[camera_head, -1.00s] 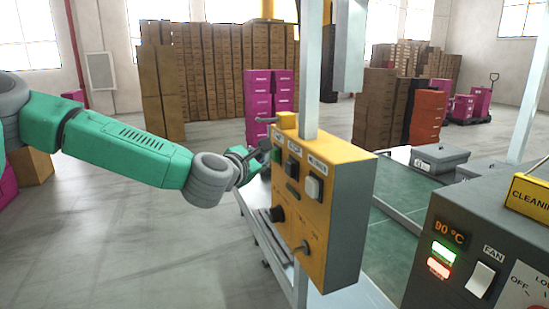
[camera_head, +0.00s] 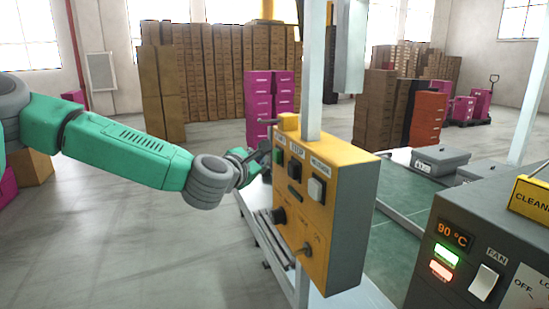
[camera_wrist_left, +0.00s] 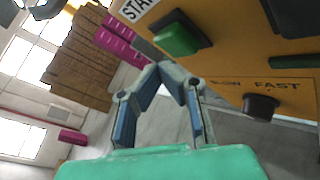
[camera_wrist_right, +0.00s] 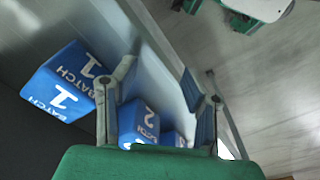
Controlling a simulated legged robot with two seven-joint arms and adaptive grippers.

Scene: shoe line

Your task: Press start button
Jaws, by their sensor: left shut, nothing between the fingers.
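The yellow control panel (camera_head: 340,215) stands on a post in the middle of the head view. The green start button (camera_wrist_left: 176,39), under a partly cut-off START label (camera_wrist_left: 138,8), shows clearly in the left wrist view; in the head view it is a small dark-green square (camera_head: 279,156) on the panel's left upper part. My left gripper (camera_wrist_left: 163,70) is shut and empty, its tips just below the button in that view. In the head view it is beside the panel's left edge (camera_head: 260,153); contact cannot be told. My right gripper (camera_wrist_right: 157,70) is open, near blue batch boxes (camera_wrist_right: 68,88).
A black button (camera_head: 295,171) and a white button (camera_head: 316,189) sit beside the start button. Below are a black knob (camera_head: 279,215) and a toggle (camera_head: 303,251). A grey machine with a fan switch (camera_head: 483,281) stands at right. Open floor lies left.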

